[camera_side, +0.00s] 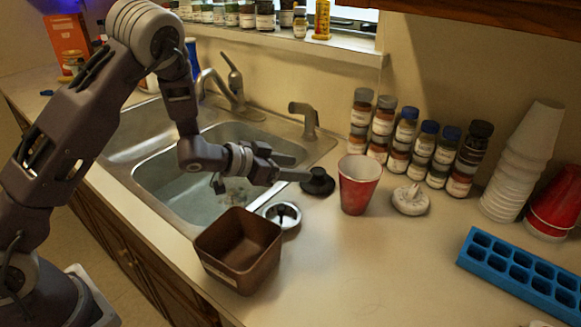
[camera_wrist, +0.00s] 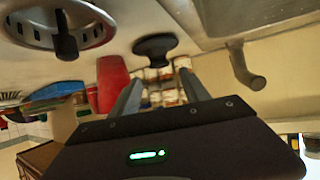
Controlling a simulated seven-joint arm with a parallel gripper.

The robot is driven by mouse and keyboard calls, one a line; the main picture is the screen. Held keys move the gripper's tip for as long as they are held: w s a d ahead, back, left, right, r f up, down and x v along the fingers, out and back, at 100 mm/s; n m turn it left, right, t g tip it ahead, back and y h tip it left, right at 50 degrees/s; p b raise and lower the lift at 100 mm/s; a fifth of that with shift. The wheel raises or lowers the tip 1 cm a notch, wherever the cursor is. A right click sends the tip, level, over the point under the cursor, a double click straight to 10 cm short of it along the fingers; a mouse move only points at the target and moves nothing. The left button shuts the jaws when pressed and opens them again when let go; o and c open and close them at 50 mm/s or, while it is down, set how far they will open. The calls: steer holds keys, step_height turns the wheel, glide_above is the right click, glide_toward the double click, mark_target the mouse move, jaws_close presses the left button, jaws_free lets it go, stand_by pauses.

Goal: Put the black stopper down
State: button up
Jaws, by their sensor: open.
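The black stopper (camera_side: 318,182) sits on the counter beside the sink's right rim, its knob upward. It also shows in the wrist view (camera_wrist: 155,47), just beyond my fingertips and roughly centred between them. My gripper (camera_side: 297,168) reaches in from the left, low over the counter and close to the stopper. Its two fingers are apart, with nothing held between them in the wrist view (camera_wrist: 159,78). In the side view one fingertip overlaps the stopper's near edge; I cannot tell whether they touch.
A metal sink strainer (camera_side: 282,215) and a brown square container (camera_side: 240,248) stand nearby. A red cup (camera_side: 359,184) is close right of the stopper, with a white lidded piece (camera_side: 410,199) beyond. Spice jars (camera_side: 422,150) line the wall.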

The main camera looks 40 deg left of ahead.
steer(key=shift+s+a+r, duration=0.15)
steer(key=shift+s+r, duration=0.1)
steer(key=shift+s, duration=0.2)
steer(key=shift+a+r, duration=0.1)
steer(key=shift+r, duration=0.2)
steer(key=s+a+r+n+g+y, duration=0.1)
steer(key=s+a+r+n+y, duration=0.15)
steer(key=s+r, duration=0.35)
steer(key=s+a+r+n+y, duration=0.2)
steer(key=s+a+r+y, duration=0.15)
steer(key=r, duration=0.45)
steer(key=s+d+g, duration=0.2)
steer(key=s, duration=1.1)
steer(key=s+d+g+h, duration=0.1)
steer(key=s+d+g, duration=0.1)
steer(key=s, duration=1.1)
steer(key=shift+s+d+r+g, duration=0.2)
steer(key=shift+r+g, duration=0.2)
steer(key=shift+g, duration=0.2)
